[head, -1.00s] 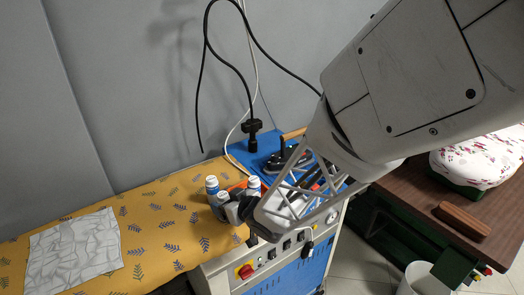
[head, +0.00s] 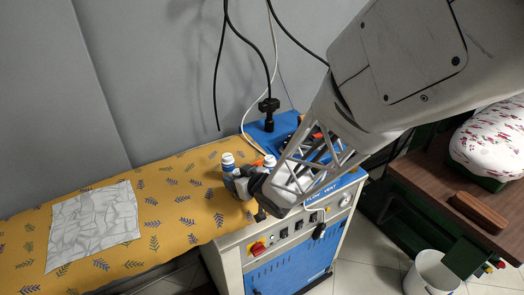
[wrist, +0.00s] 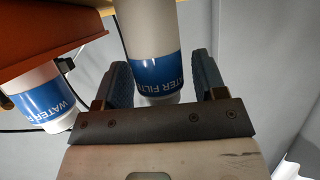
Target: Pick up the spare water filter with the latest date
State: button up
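Two white water filters with blue labels stand close together at the board's right end: the left filter (head: 228,163) and the right filter (head: 269,162). My gripper (head: 240,185) is low beside the left one and hides part of it. In the wrist view, one filter (wrist: 152,50) lies between my two fingers (wrist: 165,85), with a visible gap on the right finger's side. My gripper looks open. The other filter (wrist: 38,98) is outside the fingers at the left.
The yellow ironing board (head: 180,205) holds a grey cloth (head: 95,225). A white bin (head: 432,275) stands on the floor at right.

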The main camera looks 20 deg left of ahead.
aim_at(238, 172)
jog(key=c, duration=0.8)
jog(key=shift+r, duration=0.15)
jog(key=shift+r, duration=1.45)
jog(key=shift+s+d+r, duration=0.15)
jog(key=shift+s+r, duration=0.05)
jog(key=shift+r, duration=0.05)
jog(key=s+d, duration=0.3)
jog(key=s, duration=0.1)
jog(key=s+d+r, duration=0.1)
jog(key=s+d, duration=0.2)
jog(key=s, duration=0.1)
jog(key=s+d, duration=0.3)
jog(key=s, duration=0.1)
jog(key=shift+s+d+r, duration=0.15)
jog(key=shift+d, duration=0.05)
